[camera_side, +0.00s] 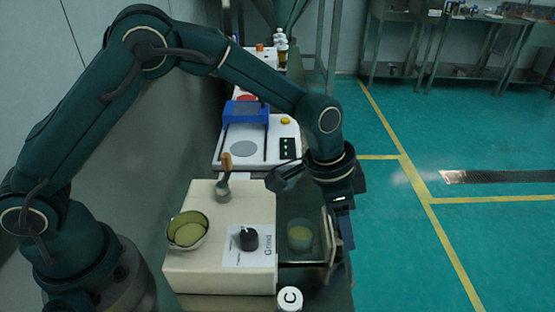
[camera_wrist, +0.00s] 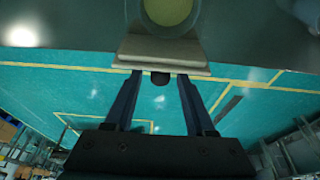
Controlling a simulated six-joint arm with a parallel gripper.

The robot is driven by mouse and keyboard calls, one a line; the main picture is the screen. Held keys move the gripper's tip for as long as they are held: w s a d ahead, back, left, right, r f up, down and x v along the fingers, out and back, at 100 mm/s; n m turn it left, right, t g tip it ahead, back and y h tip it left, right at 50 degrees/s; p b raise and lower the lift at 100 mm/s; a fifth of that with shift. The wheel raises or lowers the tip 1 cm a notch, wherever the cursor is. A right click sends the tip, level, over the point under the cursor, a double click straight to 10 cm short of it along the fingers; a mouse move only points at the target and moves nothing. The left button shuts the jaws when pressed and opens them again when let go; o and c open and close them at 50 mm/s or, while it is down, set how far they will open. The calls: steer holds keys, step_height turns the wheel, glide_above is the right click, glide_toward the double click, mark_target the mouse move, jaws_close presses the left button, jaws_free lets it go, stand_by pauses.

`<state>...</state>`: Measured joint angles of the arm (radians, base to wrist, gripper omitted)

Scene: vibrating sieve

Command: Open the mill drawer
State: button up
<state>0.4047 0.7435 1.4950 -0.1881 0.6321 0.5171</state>
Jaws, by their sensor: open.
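The mill (camera_side: 205,268) is a cream box with a dial on a label reading Grind and a greenish bowl-shaped hopper on top. Its drawer (camera_side: 328,262) stands out from the right side, with a clear cup (camera_side: 299,236) of yellowish contents behind the front panel. The wrist view shows the beige drawer front (camera_wrist: 160,56), its dark round knob (camera_wrist: 160,79) and part of the cup (camera_wrist: 168,10). My gripper (camera_wrist: 160,75) is open, its two fingers on either side of the knob with gaps showing. In the side view my gripper (camera_side: 343,205) is at the drawer front, partly hidden.
A white jar marked C (camera_side: 289,298) stands close to the mill's front right corner. A white machine with a blue part (camera_side: 245,112) stands behind the mill. Bottles (camera_side: 281,45) are farther back. The green floor to the right is open.

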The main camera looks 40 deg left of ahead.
steer(key=shift+r, duration=3.4)
steer(key=shift+w+a+r, duration=0.1)
steer(key=shift+a, duration=0.05)
steer(key=s+a+r+n+t, duration=0.3)
steer(key=s+a+r, duration=0.2)
steer(key=a+r, duration=0.7)
steer(key=s+a+f+n+y, duration=0.1)
steer(key=s+a+f+n, duration=0.1)
steer(key=s, duration=0.5)
steer(key=s+a+f+n+y, duration=0.1)
steer(key=s+a+f+n, duration=0.2)
steer(key=s, duration=0.3)
steer(key=shift+s+a+f+n, duration=0.15)
steer(key=shift+s+f+n, duration=0.25)
steer(key=shift+f+n, duration=0.1)
